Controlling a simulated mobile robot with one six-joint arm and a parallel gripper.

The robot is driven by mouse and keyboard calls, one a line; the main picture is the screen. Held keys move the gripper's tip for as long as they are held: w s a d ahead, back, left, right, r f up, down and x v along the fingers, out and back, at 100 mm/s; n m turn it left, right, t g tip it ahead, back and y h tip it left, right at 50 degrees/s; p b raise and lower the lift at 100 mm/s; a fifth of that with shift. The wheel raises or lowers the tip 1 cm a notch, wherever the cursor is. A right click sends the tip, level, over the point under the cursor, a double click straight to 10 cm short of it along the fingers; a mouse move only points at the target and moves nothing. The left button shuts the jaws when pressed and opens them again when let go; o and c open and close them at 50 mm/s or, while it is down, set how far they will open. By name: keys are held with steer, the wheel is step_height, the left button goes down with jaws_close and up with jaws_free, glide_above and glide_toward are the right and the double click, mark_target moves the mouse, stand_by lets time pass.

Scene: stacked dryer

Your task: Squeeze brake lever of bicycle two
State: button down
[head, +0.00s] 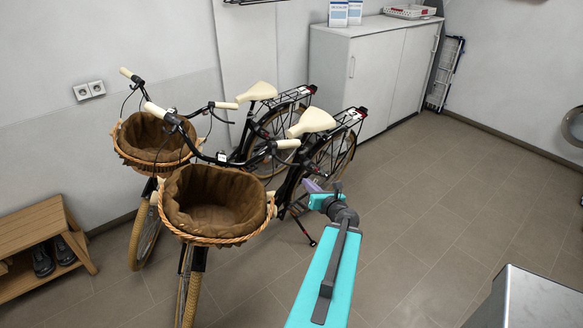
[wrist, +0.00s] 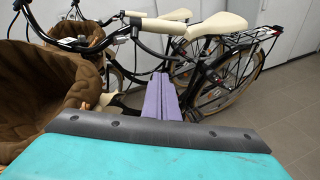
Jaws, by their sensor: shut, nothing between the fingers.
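Two black bicycles with cream saddles and grips stand side by side. The nearer bicycle (head: 318,160) carries a small white tag on its rear rack, and its digit looks like a 2. Its cream right grip (head: 288,143) also shows in the wrist view (wrist: 158,25). The dark brake lever (wrist: 150,48) curves under that grip; it is thin and hard to make out in the head view. My gripper (head: 311,186) has purple fingers, seen together in the wrist view (wrist: 161,97). It is shut and empty, lower than the grip and apart from it.
Wicker baskets with brown liners hang on the front of the nearer bicycle (head: 212,205) and the farther bicycle (head: 150,140). A wooden shoe bench (head: 40,225) stands at left. A white cabinet (head: 375,70) is behind.

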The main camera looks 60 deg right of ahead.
steer(key=shift+w+d+f+b, duration=0.15)
steer(key=shift+d+b, duration=0.1)
steer(key=shift+b, duration=0.7)
steer(key=b+x, duration=0.2)
steer(key=b, duration=0.6)
stand_by(0.3)
steer(key=p, duration=0.2)
glide_toward(290, 165)
steer(key=shift+x, duration=3.2)
steer(key=shift+w+a+f, duration=0.1)
